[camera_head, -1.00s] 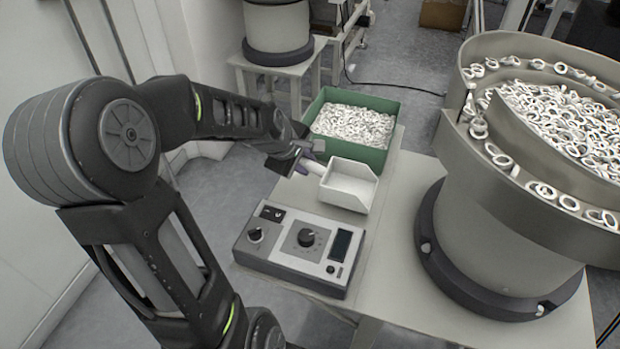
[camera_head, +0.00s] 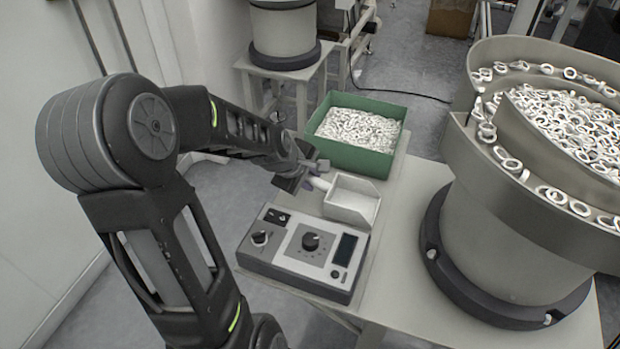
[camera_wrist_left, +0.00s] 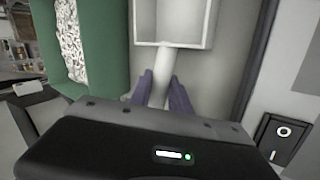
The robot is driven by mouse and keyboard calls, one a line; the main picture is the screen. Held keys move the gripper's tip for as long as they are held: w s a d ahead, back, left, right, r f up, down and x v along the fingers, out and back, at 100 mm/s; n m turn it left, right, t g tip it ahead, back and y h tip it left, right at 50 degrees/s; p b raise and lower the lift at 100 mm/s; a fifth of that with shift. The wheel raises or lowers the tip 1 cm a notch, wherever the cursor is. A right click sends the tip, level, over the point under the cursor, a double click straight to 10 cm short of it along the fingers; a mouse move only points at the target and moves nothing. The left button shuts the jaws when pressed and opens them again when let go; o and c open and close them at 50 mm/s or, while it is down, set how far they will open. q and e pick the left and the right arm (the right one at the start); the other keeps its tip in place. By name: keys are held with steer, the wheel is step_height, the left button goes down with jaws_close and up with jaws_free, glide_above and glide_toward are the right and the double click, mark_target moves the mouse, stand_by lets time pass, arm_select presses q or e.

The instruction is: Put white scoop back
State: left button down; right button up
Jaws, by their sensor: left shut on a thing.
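The white scoop (camera_head: 352,199) is on or just above the table between the green bin and the control box; I cannot tell if it touches the table. It looks empty. My left gripper (camera_head: 318,178) is shut on its handle. In the left wrist view the purple fingers of my left gripper (camera_wrist_left: 162,92) hold the handle from both sides, and the open tray of the white scoop (camera_wrist_left: 174,22) points away. My right gripper is in neither view.
The green bin (camera_head: 352,157) full of white rings stands behind the scoop. The control box (camera_head: 302,254) with knobs is in front of it. A large bowl feeder (camera_head: 500,235) with rings stands at the right. Bare table (camera_head: 400,215) lies between scoop and feeder.

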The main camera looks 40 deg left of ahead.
arm_select(q)
steer(key=c, duration=1.2)
jaws_free()
steer(key=p+v, duration=0.1)
steer(key=v, duration=1.1)
steer(key=shift+r, duration=0.1)
